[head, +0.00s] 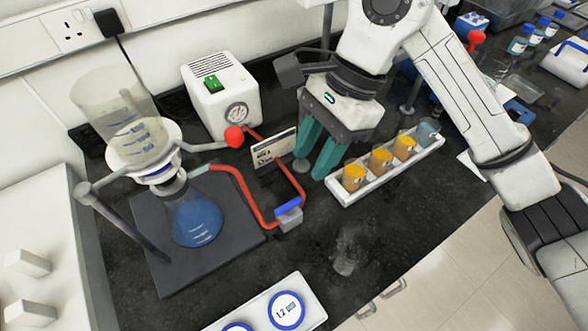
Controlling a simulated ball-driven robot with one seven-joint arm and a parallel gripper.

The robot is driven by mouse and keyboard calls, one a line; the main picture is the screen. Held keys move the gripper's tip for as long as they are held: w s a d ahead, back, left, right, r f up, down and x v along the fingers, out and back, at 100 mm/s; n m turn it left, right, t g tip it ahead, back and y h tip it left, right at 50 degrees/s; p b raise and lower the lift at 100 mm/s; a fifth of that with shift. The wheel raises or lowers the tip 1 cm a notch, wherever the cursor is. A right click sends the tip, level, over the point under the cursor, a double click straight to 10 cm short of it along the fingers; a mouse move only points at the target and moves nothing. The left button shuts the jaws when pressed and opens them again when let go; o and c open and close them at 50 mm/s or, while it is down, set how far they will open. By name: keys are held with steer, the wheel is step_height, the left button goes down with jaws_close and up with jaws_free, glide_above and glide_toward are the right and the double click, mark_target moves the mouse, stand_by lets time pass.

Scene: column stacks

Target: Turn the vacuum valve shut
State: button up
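The vacuum valve is a small grey block with a blue handle (289,207) on the dark bench in the head view. Red tubing (246,192) joins it on both sides, and the blue handle looks roughly in line with the tubing. One run of tubing leads to the filter flask (194,219) with blue liquid, the other toward the white pump (221,98) with a gauge and green switch. My gripper (311,166) points down above and to the right of the valve, apart from it.
A white rack (350,193) with several amber-filled cups stands just right of my gripper. A small card (273,150) stands behind the tubing. A clear glass vessel (350,247) is right of the valve, and a white device with blue-ringed dials (252,308) is in front.

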mark_target(290, 203)
steer(key=x, duration=0.3)
steer(key=p+x, duration=0.1)
steer(key=x, duration=0.3)
steer(key=w+p+x, duration=0.1)
steer(key=x, duration=0.2)
steer(key=shift+s+f, duration=0.1)
steer(key=shift+f, duration=0.35)
jaws_close()
